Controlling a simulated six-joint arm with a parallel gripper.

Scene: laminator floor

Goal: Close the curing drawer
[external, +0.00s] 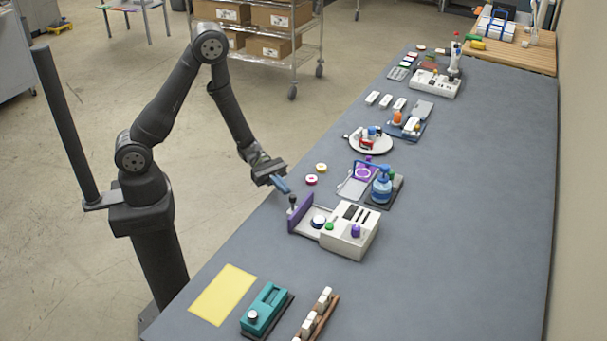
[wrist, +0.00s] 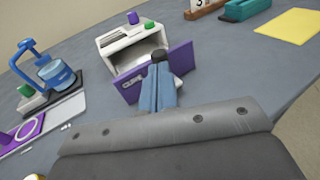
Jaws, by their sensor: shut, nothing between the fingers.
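The curing drawer is part of a white box (external: 350,231) on the grey table. Its purple front panel (external: 299,216) stands out from the box on the side facing my arm, so the drawer is open. A light tray with a round white-topped piece lies between panel and box. A dark knob (external: 292,199) sticks out of the panel. My gripper (external: 284,187) is shut and empty, its blue fingers just beside the knob. In the wrist view the fingers (wrist: 158,68) point at the purple panel (wrist: 182,58), partly covering it; I cannot tell whether they touch the knob.
A blue bottle press (external: 382,188) and a purple-and-grey plate stand behind the box. A yellow sheet (external: 223,294) and a teal device (external: 265,309) are in front. The table right of the box is clear.

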